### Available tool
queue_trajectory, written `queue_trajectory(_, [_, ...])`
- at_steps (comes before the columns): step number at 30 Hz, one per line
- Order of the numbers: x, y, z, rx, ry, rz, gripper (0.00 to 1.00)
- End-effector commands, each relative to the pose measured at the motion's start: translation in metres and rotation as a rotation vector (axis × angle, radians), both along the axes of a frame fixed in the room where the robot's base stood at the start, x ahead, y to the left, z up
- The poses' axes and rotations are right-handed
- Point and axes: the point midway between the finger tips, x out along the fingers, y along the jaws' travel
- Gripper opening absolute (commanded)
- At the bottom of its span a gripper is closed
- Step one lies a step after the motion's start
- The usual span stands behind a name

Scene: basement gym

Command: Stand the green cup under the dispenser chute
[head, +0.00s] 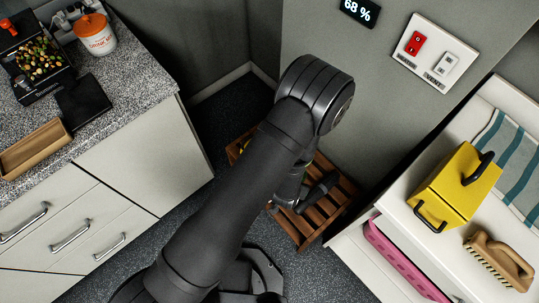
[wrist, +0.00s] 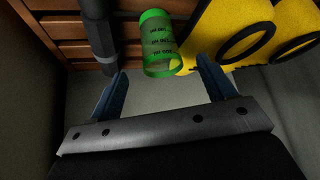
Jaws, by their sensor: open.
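The green cup (wrist: 160,45) shows in the wrist view, see-through with bright green rims and dark measuring marks. It is by a slatted wooden surface, just beyond my fingertips and roughly centred between them. My gripper (wrist: 162,72) is open, with nothing between its fingers. In the head view my arm hides the cup and most of the gripper over the wooden slatted rack (head: 340,197). A black unit with a hopper of colourful pieces (head: 40,60), apparently the dispenser, stands on the left counter. Its chute is not clear; a black flat plate (head: 83,103) lies beside it.
In the wrist view, yellow things with black rings (wrist: 225,30) are right of the cup, and a black post (wrist: 97,35) is left. A wooden tray (head: 35,148) and orange-lidded tub (head: 96,38) are on the counter. A yellow box (head: 455,188) and brush (head: 498,262) lie right.

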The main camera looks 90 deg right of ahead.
Motion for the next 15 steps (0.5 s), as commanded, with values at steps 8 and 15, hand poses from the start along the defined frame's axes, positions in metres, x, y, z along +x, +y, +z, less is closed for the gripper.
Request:
queue_trajectory(8, [0.016,0.037,-0.032,-0.259,0.094,0.017,0.76])
queue_trajectory(15, [0.032,0.073,-0.03,-0.462,0.201,-0.007,0.76])
